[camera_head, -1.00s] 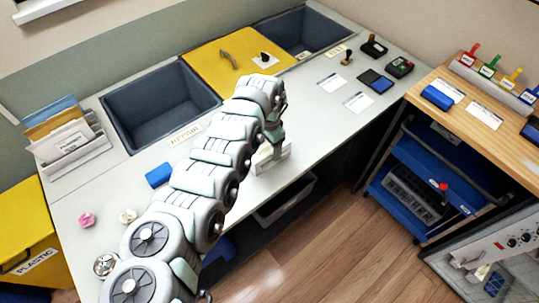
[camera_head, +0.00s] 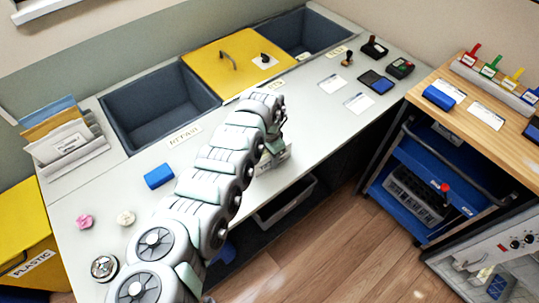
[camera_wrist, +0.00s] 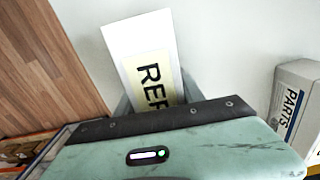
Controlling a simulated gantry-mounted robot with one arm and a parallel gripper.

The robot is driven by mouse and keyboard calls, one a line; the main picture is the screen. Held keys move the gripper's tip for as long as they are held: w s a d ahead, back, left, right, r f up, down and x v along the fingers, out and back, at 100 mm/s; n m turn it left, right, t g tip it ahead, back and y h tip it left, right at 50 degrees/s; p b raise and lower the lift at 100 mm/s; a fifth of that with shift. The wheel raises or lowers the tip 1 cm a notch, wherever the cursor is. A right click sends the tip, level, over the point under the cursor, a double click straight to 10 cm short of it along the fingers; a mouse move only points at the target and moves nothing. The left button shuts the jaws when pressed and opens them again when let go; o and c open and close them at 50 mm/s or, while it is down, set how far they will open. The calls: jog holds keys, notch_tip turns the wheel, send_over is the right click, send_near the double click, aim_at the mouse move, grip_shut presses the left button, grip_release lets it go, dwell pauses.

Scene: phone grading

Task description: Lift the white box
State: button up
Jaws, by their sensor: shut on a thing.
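The white box (camera_head: 268,165) is at the front edge of the bench, partly hidden by my arm. Dark lettering shows on its side in the head view. In the wrist view a white piece (camera_wrist: 120,38) with a yellow label, whose visible letters look like "REF", stands between my fingers, and its lower end is hidden by the gripper body. My gripper (camera_wrist: 160,92) is shut on it. In the head view my gripper (camera_head: 274,146) is mostly hidden by the wrist. I cannot tell whether the box touches the bench.
A grey box marked "PARTS" (camera_wrist: 298,100) is at the right of the wrist view. A grey bin (camera_head: 288,203) is under the bench. Papers lie to the right.

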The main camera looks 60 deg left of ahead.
grip_shut()
dwell(0.4)
